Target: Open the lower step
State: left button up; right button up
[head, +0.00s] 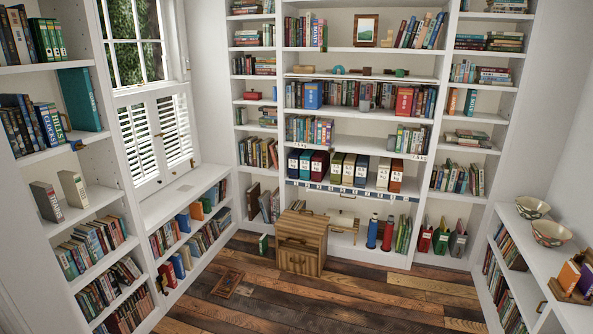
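A small striped wooden step unit (314,234) stands on the plank floor before the back bookcase. It looks box-shaped, with dark handles. Its lower front part (298,263) looks like a separate panel, low near the floor; at this size I cannot tell whether it is fully closed. Neither of my grippers shows in the head view.
Bookcases line the left wall (90,200) and the back (370,140). A low shelf on the right (520,270) carries two patterned bowls (551,233). A flat brown wooden piece (227,283) lies on the floor. The plank floor (330,300) is mostly clear.

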aim_at(293, 257)
jog(key=i, duration=2.3)
jog(key=i+z, duration=0.1)
jog(key=i, duration=0.6)
jog(key=i+j, duration=0.15)
jog(key=i, duration=0.55)
jog(key=i+j+z, duration=0.15)
jog(key=i, duration=0.6)
jog(key=i+z, duration=0.3)
jog(key=k, duration=0.05)
